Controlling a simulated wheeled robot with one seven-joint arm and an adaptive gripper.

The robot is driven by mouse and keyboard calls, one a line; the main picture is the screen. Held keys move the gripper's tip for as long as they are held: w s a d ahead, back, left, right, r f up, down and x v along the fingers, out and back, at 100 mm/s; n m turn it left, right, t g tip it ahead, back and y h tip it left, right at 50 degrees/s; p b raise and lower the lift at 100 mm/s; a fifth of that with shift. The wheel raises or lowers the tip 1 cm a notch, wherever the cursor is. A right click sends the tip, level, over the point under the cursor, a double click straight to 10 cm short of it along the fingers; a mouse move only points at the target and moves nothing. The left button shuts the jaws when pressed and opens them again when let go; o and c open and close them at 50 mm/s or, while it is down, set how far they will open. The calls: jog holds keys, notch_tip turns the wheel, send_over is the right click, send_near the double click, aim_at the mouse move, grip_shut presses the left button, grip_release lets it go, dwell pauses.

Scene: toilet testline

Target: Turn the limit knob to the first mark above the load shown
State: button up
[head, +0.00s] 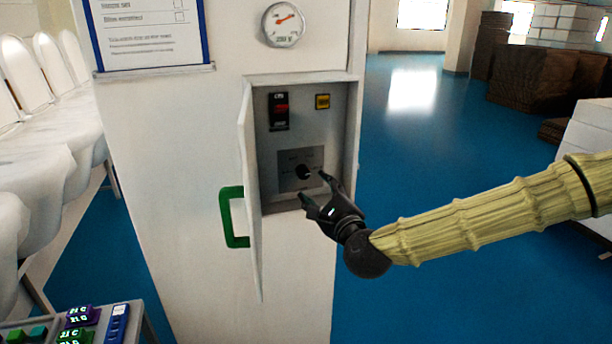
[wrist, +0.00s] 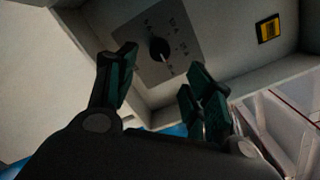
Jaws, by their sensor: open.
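The black limit knob (head: 303,172) sits on a grey dial plate (head: 287,157) inside the open wall box. In the wrist view the knob (wrist: 159,49) shows a pale pointer line, with small marks around it too blurred to read. My gripper (head: 314,190) is open and empty, in front of the box and just below and right of the knob, apart from it. In the wrist view its fingers (wrist: 160,82) spread below the knob. The round load gauge (head: 284,24) with a red needle is above the box; its numbers are too small to read.
The box door (head: 250,190) with a green handle (head: 232,217) stands open on the left. A red-lit black switch (head: 279,111) and a yellow label (head: 322,101) are above the knob. The box's right wall (head: 354,135) is close to my gripper.

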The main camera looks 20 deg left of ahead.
aim_at(305, 176)
jog(key=p+x, duration=0.2)
jog(key=x, duration=0.6)
jog(key=shift+w+a+p, duration=0.1)
jog(key=shift+p, duration=0.25)
jog(key=c, duration=1)
